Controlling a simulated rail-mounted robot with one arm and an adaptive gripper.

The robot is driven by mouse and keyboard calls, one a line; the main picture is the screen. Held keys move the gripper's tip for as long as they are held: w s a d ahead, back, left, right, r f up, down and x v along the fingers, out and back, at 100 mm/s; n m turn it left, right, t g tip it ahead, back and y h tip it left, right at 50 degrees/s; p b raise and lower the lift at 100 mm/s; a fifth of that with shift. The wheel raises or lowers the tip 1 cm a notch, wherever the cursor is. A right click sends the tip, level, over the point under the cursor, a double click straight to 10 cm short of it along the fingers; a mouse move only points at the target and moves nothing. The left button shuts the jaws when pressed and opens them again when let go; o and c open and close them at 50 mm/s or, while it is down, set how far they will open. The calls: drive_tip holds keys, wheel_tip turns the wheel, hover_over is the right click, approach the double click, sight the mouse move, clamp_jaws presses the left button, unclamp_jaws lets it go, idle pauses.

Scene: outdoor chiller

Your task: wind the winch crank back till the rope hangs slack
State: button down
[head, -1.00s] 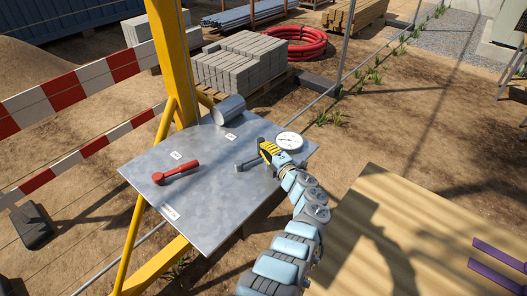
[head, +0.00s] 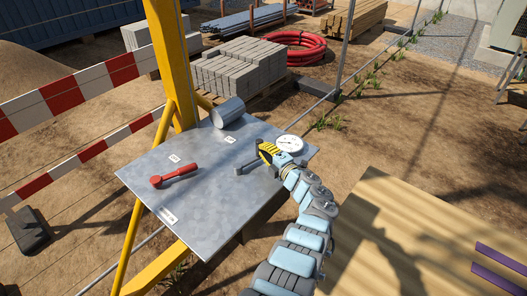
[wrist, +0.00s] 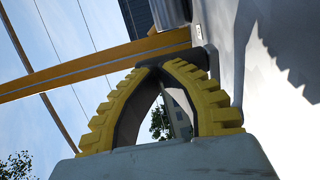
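The grey crank (head: 247,167) sits on a tilted metal panel (head: 205,215), its arm pointing right towards my gripper. My gripper (head: 262,147) has yellow ribbed fingers and is at the crank's outer end. In the wrist view the fingertips (wrist: 166,66) come together at a dark grip (wrist: 201,54), with a gap between the fingers lower down; they look shut on it. A grey cylinder (head: 228,113) lies at the panel's back edge. A round white gauge (head: 289,145) is just right of my gripper; its reading is too small to tell. I cannot make out a rope.
A red lever (head: 176,177) is on the panel's left part, beside small white labels. A yellow post (head: 172,65) rises behind the panel. A wooden surface (head: 390,240) lies at right. Paving blocks (head: 235,68) and a red hose coil (head: 296,47) are farther back.

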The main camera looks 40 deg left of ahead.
drive_tip(key=shift+w+a+f+b, duration=0.1)
drive_tip(key=shift+w+a+b, duration=0.2)
drive_tip(key=shift+a+b, duration=0.85)
drive_tip(key=shift+d+b, duration=0.3)
drive_tip(key=shift+b, duration=0.45)
drive_tip(key=b+x, duration=0.2)
drive_tip(key=b, duration=0.1)
drive_tip(key=shift+a+f, duration=0.1)
drive_tip(key=shift+a, duration=0.15)
drive_tip(key=shift+a+b, duration=0.4)
drive_tip(key=shift+a, duration=0.1)
drive_tip(key=shift+s+a, duration=0.1)
drive_tip(key=shift+a, duration=0.1)
drive_tip(key=shift+a+b, duration=0.65)
drive_tip(key=shift+b, duration=0.05)
